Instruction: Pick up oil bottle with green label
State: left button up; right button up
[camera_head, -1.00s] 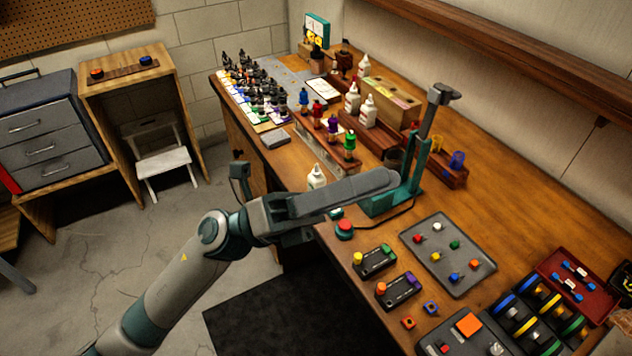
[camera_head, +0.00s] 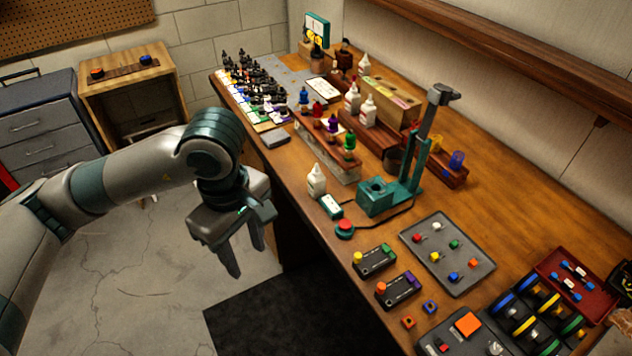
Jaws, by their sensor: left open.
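A small bottle with a green body or label (camera_head: 349,145) stands upright at the near end of a wooden rack (camera_head: 342,170) on the workbench. Purple (camera_head: 332,127), red (camera_head: 317,110) and blue (camera_head: 304,97) bottles stand in line behind it. Which part of the green bottle is label is too small to tell. My left gripper (camera_head: 247,262) is open and empty, pointing down over the floor beside the bench's left edge. It is left of and nearer than the green bottle, well apart from it. My right gripper is not in view.
A white bottle (camera_head: 316,181) stands near the bench's left edge, between my left gripper and the rack. A teal stand (camera_head: 378,197) with a tall post is right of it. Many dark bottles (camera_head: 255,80) fill the far left. A grey parts tray (camera_head: 448,254) lies nearer.

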aim_at(316, 180)
jog(key=i+j+z, duration=0.2)
jog(key=z, duration=0.15)
jog(key=i+j+z, duration=0.15)
jog(key=j+z, duration=0.15)
jog(key=i+j+z, duration=0.1)
jog(key=j+z, duration=0.25)
jog(key=j, duration=0.15)
jog(key=i+j+z, duration=0.1)
jog(key=j+z, duration=0.25)
